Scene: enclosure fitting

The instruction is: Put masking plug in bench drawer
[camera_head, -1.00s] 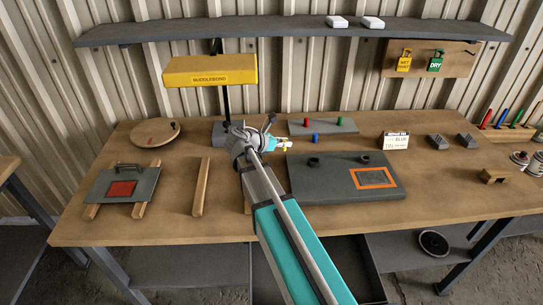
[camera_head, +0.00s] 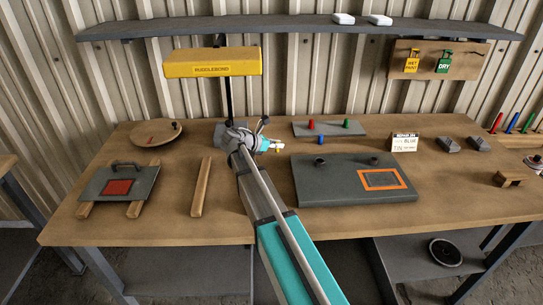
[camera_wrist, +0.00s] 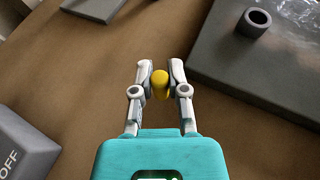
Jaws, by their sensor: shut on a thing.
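The masking plug, a small yellow rounded piece (camera_wrist: 160,80), is pinched between the two fingertips of my gripper (camera_wrist: 159,84) in the wrist view. In the head view my gripper (camera_head: 277,146) is over the bench, left of the grey panel's back edge, with a speck of yellow at its tips. The bench drawer (camera_head: 381,272) appears as a dark open box below the bench's front edge. My arm hides part of it, and its inside is hard to make out.
The grey panel (camera_head: 330,184) carries two dark collars and an orange-framed patch. A board with coloured plugs (camera_head: 300,127) lies behind it. A yellow lamp (camera_head: 213,63) stands behind my gripper. Wooden strips (camera_head: 201,188) and a plate (camera_head: 100,184) lie left. Bare bench shows between them.

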